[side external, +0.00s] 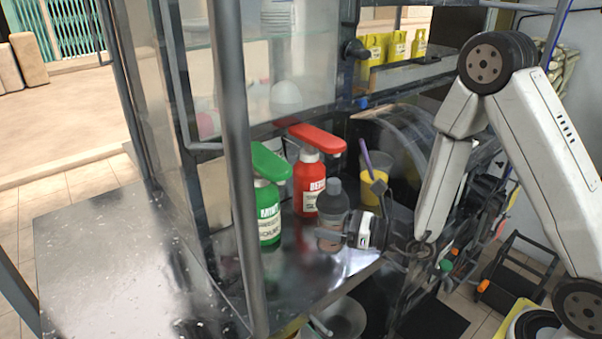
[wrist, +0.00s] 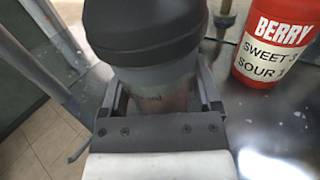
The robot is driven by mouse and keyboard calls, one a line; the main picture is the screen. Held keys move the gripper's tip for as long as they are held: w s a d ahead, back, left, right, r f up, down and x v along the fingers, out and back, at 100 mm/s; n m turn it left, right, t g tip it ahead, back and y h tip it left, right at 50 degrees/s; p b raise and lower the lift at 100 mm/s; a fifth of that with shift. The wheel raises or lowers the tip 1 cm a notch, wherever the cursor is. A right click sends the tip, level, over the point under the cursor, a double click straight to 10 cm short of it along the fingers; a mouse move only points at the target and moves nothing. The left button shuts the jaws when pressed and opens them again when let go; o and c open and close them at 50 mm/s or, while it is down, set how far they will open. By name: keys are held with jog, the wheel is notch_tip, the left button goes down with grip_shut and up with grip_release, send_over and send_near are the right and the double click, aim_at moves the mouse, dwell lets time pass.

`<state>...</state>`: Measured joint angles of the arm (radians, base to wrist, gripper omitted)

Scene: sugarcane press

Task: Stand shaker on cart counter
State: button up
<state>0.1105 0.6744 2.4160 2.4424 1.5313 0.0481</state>
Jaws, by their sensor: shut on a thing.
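The shaker (side external: 332,200) has a dark grey lid and a see-through body with a brownish tint low down. It is upright at the cart counter (side external: 300,265), near the counter's front right edge. My gripper (side external: 331,238) is shut around the shaker's body from the right. In the wrist view the shaker (wrist: 150,35) fills the space between the two fingers of my gripper (wrist: 163,92). Its base is hidden there by the gripper, and I cannot tell whether it touches the counter.
A red BERRY bottle (side external: 308,185) stands just behind and left of the shaker; it also shows in the wrist view (wrist: 275,40). A green bottle (side external: 267,215) stands further left. A yellow cup (side external: 379,180) is behind right. A metal post (side external: 238,150) crosses the front.

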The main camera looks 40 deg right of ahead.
jog(key=shift+f, duration=1.6)
jog(key=shift+f, duration=0.1)
jog(key=o, duration=1.1)
jog(key=shift+f, duration=0.1)
jog(key=shift+c, duration=0.2)
jog(key=shift+s+d, duration=0.1)
jog(key=shift+s, duration=0.05)
jog(key=shift+v, duration=3.6)
jog(key=shift+r, duration=0.25)
